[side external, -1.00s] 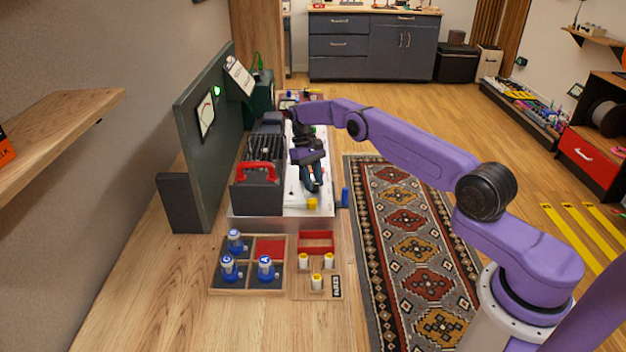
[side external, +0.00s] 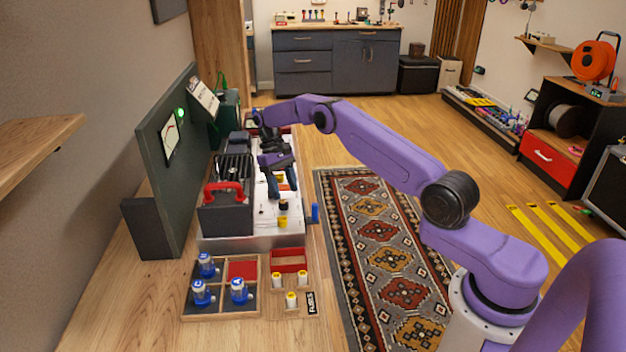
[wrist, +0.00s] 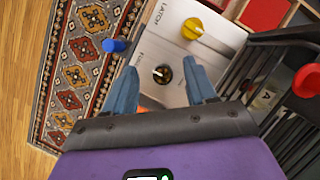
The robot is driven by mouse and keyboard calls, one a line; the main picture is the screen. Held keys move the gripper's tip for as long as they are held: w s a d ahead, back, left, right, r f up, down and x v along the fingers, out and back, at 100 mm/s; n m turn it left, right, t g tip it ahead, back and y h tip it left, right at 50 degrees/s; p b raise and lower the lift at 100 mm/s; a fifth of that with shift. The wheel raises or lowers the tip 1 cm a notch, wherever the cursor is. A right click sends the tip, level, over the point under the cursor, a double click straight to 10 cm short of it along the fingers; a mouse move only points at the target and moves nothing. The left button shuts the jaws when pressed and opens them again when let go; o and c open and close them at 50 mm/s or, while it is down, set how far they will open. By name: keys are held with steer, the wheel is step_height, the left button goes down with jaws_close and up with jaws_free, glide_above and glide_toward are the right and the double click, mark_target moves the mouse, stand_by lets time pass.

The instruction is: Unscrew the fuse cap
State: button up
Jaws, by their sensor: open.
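The fuse cap (wrist: 162,74) is a small round black cap with a paler centre, on the white panel (wrist: 180,47) of the amp. In the side view the cap (side external: 283,205) stands just behind the yellow knob. My gripper (wrist: 158,82) is open and empty. In the wrist view its two blue-grey fingers lie to the left and right of the cap, with gaps on both sides. In the side view my gripper (side external: 285,189) is above and slightly behind the cap, apart from it. Neither view shows the exact height of the fingertips over the panel.
A yellow knob (wrist: 192,28) and a blue peg (wrist: 115,45) are close to the cap. A dark slatted unit with a red handle (side external: 224,188) rises left of my gripper. Trays with blue-based tubes (side external: 203,294) and yellow-white fuses (side external: 291,299) lie in front.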

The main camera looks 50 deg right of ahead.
steer(key=s+a+r, duration=0.2)
steer(key=s+r, duration=0.6)
steer(key=s, duration=0.5)
steer(key=shift+r, duration=0.3)
stand_by(0.3)
steer(key=s+a+r+n+t+h, duration=0.2)
steer(key=s+a+r+n, duration=0.45)
steer(key=s+a, duration=0.5)
steer(key=s+a+n+t+y, duration=0.1)
steer(key=s+n, duration=0.6)
steer(key=s, duration=1.1)
steer(key=shift+s+a+r+n+t, duration=0.2)
steer(key=shift+s+r+n+t, duration=0.15)
steer(key=shift+t, duration=0.45)
steer(key=shift+w, duration=0.1)
